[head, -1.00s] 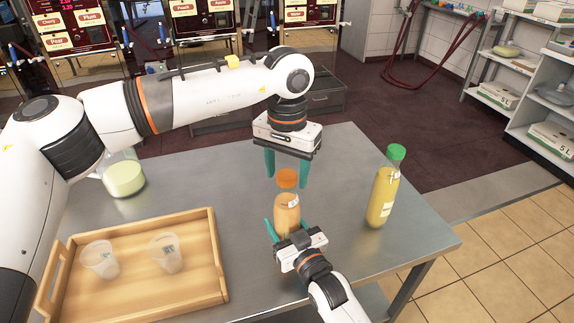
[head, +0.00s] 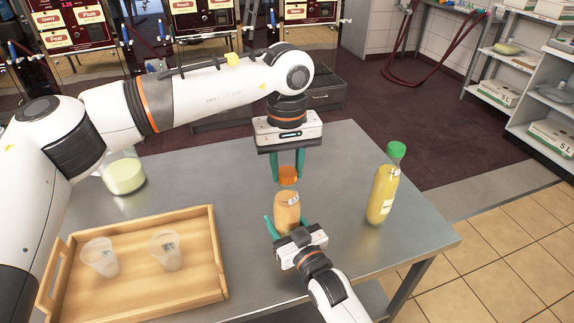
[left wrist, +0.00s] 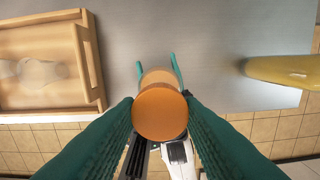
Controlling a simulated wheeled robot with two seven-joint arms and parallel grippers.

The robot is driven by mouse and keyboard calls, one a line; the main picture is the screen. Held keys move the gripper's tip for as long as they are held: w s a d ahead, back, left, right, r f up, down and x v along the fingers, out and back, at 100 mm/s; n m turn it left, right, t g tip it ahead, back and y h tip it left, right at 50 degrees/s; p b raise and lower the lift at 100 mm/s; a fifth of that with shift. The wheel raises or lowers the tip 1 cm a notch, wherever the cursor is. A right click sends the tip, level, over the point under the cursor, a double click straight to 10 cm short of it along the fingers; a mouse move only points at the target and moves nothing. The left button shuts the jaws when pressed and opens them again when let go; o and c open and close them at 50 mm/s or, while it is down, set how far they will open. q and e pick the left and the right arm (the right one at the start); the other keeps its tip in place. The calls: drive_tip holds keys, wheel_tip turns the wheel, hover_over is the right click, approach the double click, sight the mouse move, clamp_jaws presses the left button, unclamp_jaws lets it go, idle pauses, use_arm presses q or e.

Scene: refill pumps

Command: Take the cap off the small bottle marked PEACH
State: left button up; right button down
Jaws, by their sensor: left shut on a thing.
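The small bottle (head: 287,211) holds peach-coloured juice and stands upright near the table's right part; its label is too small to read. Its orange cap (head: 288,174) is between the fingers of my left gripper (head: 288,166), which points straight down and is shut on it. In the left wrist view the cap (left wrist: 160,112) sits between both green fingers and hides most of the bottle. My right gripper (head: 284,223) is low at the bottle's near side, with fingers on either side of its body. I cannot tell whether they press on it.
A taller bottle with a green cap (head: 396,150) stands to the right. A wooden tray (head: 207,290) with two clear cups (head: 167,252) is at the front left. A container of pale liquid (head: 124,176) stands behind it. The metal table (head: 345,160) is clear around the bottle.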

use_arm(q)
drive_tip(key=n, duration=2.7)
drive_tip(key=shift+n, duration=0.4)
drive_tip(key=n, duration=0.6)
drive_tip(key=shift+r, duration=0.1)
drive_tip(key=n, duration=1.1)
drive_tip(key=shift+n, duration=0.3)
